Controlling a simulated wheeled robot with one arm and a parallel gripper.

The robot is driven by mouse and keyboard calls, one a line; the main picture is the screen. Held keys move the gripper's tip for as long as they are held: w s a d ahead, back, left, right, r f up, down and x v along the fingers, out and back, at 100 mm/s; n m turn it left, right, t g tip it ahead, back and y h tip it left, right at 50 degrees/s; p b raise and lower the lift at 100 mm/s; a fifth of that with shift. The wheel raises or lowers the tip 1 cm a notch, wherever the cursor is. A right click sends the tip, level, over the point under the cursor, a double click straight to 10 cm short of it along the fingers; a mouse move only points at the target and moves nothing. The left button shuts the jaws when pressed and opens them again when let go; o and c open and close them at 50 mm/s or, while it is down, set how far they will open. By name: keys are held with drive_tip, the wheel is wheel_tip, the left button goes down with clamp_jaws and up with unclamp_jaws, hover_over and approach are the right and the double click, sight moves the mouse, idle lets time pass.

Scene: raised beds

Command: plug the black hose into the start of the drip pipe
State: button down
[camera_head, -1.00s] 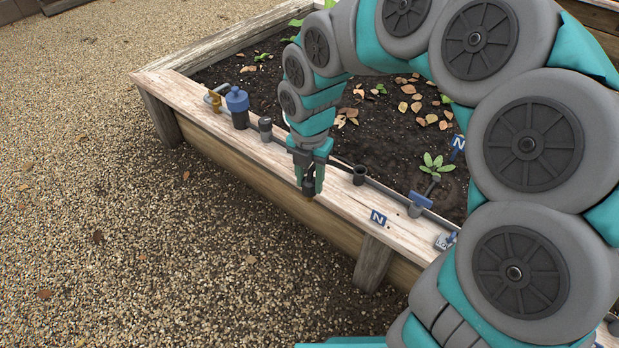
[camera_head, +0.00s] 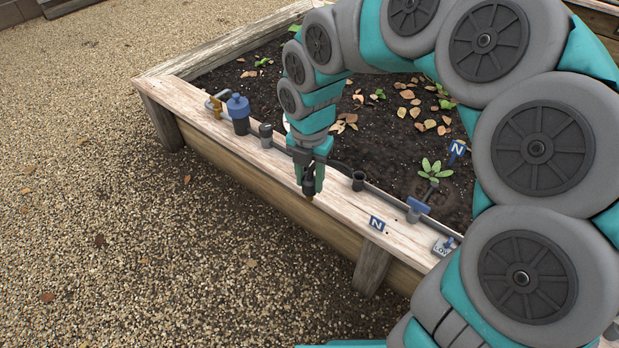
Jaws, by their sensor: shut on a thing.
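My gripper (camera_head: 310,189) is shut on a small black piece (camera_head: 309,184), which looks like the end of the black hose. It holds it at the front edge of the bed's wooden rim. A stretch of black hose (camera_head: 338,166) shows behind the gripper and runs right along the rim. I cannot tell which opening is the pipe's start.
On the rim (camera_head: 345,207) to the left stand a brass tap (camera_head: 214,104), a blue-topped black unit (camera_head: 239,113) and a dark grey fitting (camera_head: 266,135). A blue N tag (camera_head: 376,223) lies in front. Soil with a seedling (camera_head: 435,170) is behind; gravel is in front.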

drive_tip(key=shift+r+p, duration=0.55)
drive_tip(key=shift+r, duration=0.5)
drive_tip(key=w+d+p, duration=0.1)
drive_tip(key=w+d, duration=1)
drive_tip(key=d, duration=0.2)
drive_tip(key=shift+w, duration=0.35)
idle(0.4)
drive_tip(key=shift+d, duration=0.1)
drive_tip(key=shift+f, duration=0.15)
drive_tip(key=shift+f, duration=2.4)
drive_tip(key=shift+f, duration=2.2)
